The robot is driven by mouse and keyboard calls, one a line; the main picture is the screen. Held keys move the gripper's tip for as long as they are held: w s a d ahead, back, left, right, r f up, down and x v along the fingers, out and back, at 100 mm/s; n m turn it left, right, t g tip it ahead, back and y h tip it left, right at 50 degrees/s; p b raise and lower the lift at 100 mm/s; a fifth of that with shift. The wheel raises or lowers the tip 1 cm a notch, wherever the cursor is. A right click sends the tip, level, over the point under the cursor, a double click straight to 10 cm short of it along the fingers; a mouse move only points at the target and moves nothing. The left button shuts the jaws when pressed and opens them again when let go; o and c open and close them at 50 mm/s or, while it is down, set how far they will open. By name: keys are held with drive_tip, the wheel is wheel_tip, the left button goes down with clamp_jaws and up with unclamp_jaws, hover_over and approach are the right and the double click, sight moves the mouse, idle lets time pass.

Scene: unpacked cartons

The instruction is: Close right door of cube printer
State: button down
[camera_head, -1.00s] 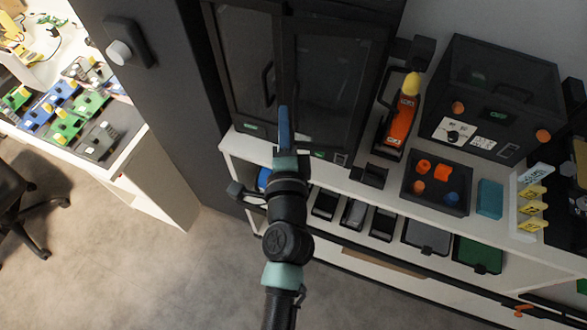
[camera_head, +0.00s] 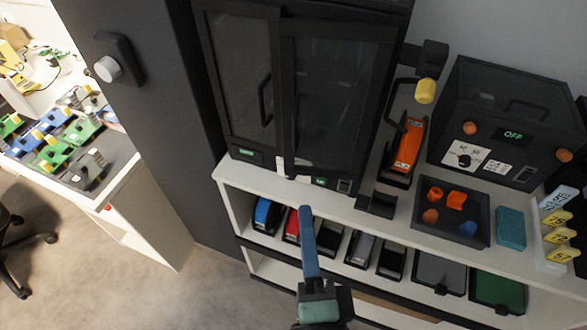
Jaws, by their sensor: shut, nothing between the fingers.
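The cube printer (camera_head: 280,12) looks to be the tall black cabinet with two glazed doors, standing on the white shelf unit. Its left door (camera_head: 236,20) carries a dark vertical handle. Its right door (camera_head: 288,110) has a dark frame and dark glass. The right door's lower left corner sits a little lower and nearer than the left door's edge, so it looks slightly ajar; I cannot tell how far. My gripper (camera_head: 306,211) is shut and empty, its blue-grey fingers pointing up the picture. It is below the doors, in front of the shelf, apart from the right door.
A black box with an OFF display (camera_head: 485,140) stands to the right. Several bins fill the shelf below. A dark column (camera_head: 150,130) stands left.

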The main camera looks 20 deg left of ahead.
drive_tip(key=p, duration=0.6)
approach(286, 118)
drive_tip(key=shift+w+d+r, duration=0.1)
drive_tip(key=shift+w+d, duration=0.25)
drive_tip(key=shift+w, duration=0.45)
drive_tip(key=shift+w+a+p, duration=0.25)
drive_tip(key=shift+w+p, duration=0.05)
drive_tip(key=shift+w, duration=0.3)
drive_tip(key=w+a, duration=0.2)
drive_tip(key=w, duration=0.1)
drive_tip(key=shift+w+a+p, duration=0.15)
drive_tip(key=shift+a+p, duration=0.2)
